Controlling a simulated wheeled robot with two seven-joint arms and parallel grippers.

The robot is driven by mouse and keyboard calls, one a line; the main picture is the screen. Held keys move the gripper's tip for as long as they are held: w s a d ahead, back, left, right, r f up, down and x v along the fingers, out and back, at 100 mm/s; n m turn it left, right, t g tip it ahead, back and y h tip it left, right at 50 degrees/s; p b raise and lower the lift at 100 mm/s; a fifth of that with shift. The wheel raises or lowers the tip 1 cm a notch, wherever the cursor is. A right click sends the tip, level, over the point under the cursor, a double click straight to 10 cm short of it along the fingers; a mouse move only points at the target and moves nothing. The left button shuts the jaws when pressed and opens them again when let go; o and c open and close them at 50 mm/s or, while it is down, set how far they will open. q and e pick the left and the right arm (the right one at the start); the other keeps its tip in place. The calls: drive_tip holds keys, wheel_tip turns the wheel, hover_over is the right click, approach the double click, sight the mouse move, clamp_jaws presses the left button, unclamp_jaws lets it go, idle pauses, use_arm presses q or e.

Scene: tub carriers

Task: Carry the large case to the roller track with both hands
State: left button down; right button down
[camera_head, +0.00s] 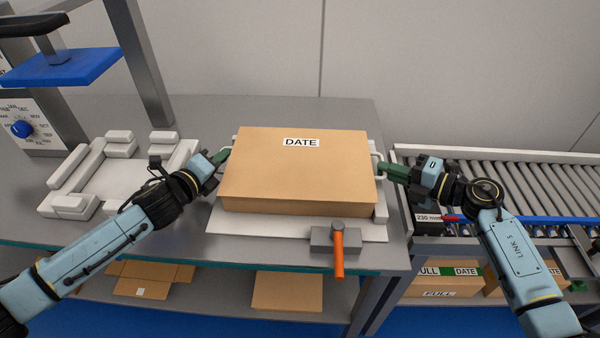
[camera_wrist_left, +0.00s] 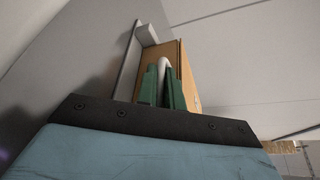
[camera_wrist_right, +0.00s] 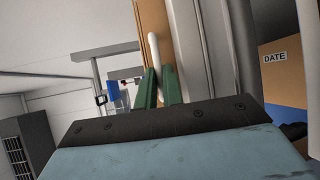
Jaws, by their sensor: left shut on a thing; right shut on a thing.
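The large case (camera_head: 290,172) is a brown box with a DATE label on top. It sits over a white plate (camera_head: 300,228) on the grey table, between my two grippers. My left gripper (camera_head: 224,155) is shut on a white handle at the case's left side; the left wrist view shows the handle (camera_wrist_left: 164,68) between green fingers. My right gripper (camera_head: 382,169) is shut on the handle at the right side, seen in the right wrist view (camera_wrist_right: 154,50). The roller track (camera_head: 490,180) stands to the right of the table. Whether the case touches the plate is unclear.
A grey block with an orange-handled lever (camera_head: 338,250) is at the table's front edge. A white fixture (camera_head: 115,175) and a machine with a blue plate (camera_head: 62,66) stand at left. Boxes (camera_head: 445,280) lie below the track, which has a blue strip along its near side.

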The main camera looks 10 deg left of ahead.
use_arm(q)
drive_tip(key=shift+r+p, duration=2.3)
drive_tip(key=shift+r, duration=0.3)
drive_tip(key=shift+w, duration=0.1)
